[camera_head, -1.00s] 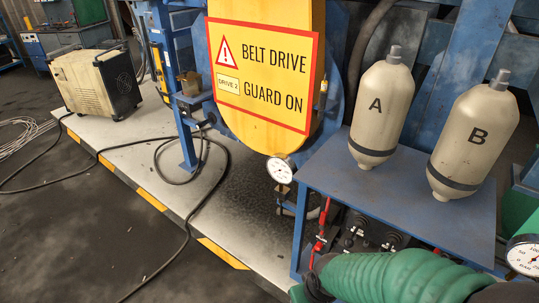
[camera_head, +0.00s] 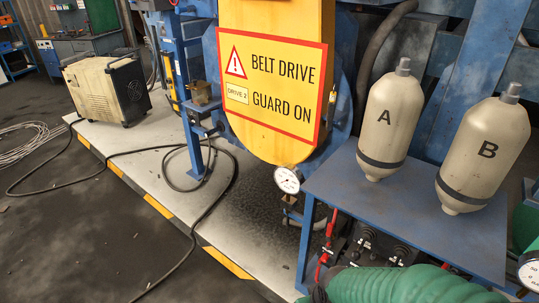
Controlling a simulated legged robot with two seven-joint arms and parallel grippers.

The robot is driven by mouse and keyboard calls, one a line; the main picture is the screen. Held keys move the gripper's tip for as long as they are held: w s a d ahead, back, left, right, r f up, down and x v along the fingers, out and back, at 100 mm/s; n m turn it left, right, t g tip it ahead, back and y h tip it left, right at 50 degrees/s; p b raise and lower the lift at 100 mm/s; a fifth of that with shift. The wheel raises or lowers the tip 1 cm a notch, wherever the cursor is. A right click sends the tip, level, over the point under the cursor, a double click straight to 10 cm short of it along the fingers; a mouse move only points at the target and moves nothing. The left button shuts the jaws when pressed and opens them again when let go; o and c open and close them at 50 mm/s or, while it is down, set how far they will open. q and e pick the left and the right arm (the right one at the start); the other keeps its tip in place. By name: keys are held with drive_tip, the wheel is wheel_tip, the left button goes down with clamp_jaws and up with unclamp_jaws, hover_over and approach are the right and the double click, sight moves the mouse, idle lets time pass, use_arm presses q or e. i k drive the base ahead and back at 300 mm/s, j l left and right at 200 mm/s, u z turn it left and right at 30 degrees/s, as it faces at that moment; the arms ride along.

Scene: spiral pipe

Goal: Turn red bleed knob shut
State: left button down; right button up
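No knob can be clearly made out. A narrow red part (camera_head: 331,222) shows beside the front left leg of the blue bench, with more red below it near the black control panel (camera_head: 376,245). These parts are too small to tell whether either is the red bleed knob. Neither of my grippers is in view.
The blue bench (camera_head: 400,205) carries tank A (camera_head: 388,117) and tank B (camera_head: 487,150). A green ribbed hose (camera_head: 410,286) crosses the front. A gauge (camera_head: 288,179) hangs below the yellow belt guard (camera_head: 268,138). A black cable (camera_head: 195,225) lies across the platform.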

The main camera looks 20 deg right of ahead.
sight(325, 258)
drive_tip(key=l+z, duration=0.15)
drive_tip(key=z, duration=1.4)
